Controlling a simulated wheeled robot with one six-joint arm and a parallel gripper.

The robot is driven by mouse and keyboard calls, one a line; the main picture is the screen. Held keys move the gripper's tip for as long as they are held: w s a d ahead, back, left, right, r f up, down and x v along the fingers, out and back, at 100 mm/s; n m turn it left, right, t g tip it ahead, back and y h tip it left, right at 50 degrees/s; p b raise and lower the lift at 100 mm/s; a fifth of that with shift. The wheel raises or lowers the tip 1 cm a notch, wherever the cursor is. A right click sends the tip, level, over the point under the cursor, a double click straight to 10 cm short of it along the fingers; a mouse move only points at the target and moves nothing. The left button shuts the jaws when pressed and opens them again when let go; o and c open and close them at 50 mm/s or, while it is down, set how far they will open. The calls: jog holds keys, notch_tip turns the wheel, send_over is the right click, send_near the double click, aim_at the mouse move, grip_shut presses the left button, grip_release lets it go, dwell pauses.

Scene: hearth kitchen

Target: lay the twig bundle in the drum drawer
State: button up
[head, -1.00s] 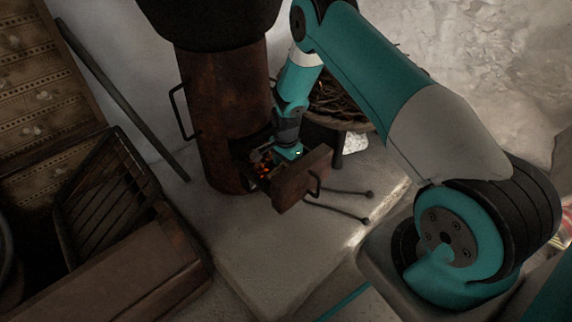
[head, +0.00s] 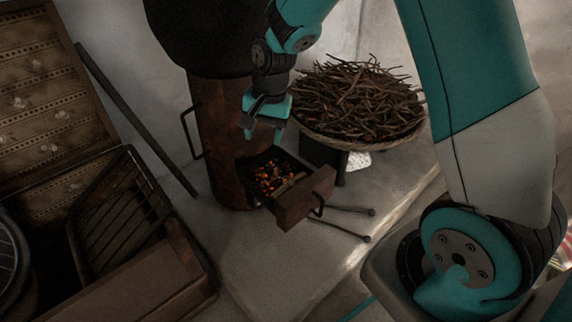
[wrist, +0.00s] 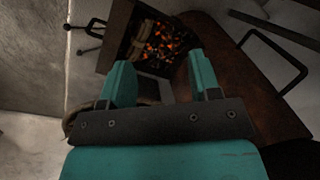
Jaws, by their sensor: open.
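The drum drawer (head: 306,202) is pulled out of the rusty drum (head: 225,130) and holds glowing embers (head: 266,178). A light brown bundle, seemingly the twig bundle (head: 289,184), lies inside the drawer along its front panel. In the wrist view the bundle (wrist: 146,32) shows beside the embers, within the drawer's walls. My gripper (head: 263,132) is open and empty, above the drawer and apart from it, in front of the drum. Its two fingers (wrist: 160,72) stand wide apart in the wrist view, with nothing between them.
A wide basket of loose twigs (head: 355,98) stands right of the drum. Two thin rods (head: 345,222) lie on the stone slab beside the drawer. The drum has a side handle (head: 188,135). A slatted rack (head: 122,205) and wooden box lie at left. The slab's front is clear.

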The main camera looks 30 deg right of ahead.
jog(key=s+a+r+n, duration=0.3)
jog(key=s+r+n, duration=0.1)
jog(key=s, duration=0.4)
jog(key=s+a+r+n+y, duration=0.1)
jog(key=s+a+r+n, duration=0.2)
jog(key=s, duration=0.6)
jog(key=s+a+r+n+y, duration=0.1)
jog(key=s+a+r+n, duration=0.2)
jog(key=s+r+n, duration=0.4)
jog(key=shift+s+a+r+n+g, duration=0.3)
jog(key=shift+s+n, duration=0.2)
jog(key=shift+s, duration=0.15)
jog(key=shift+c, duration=0.2)
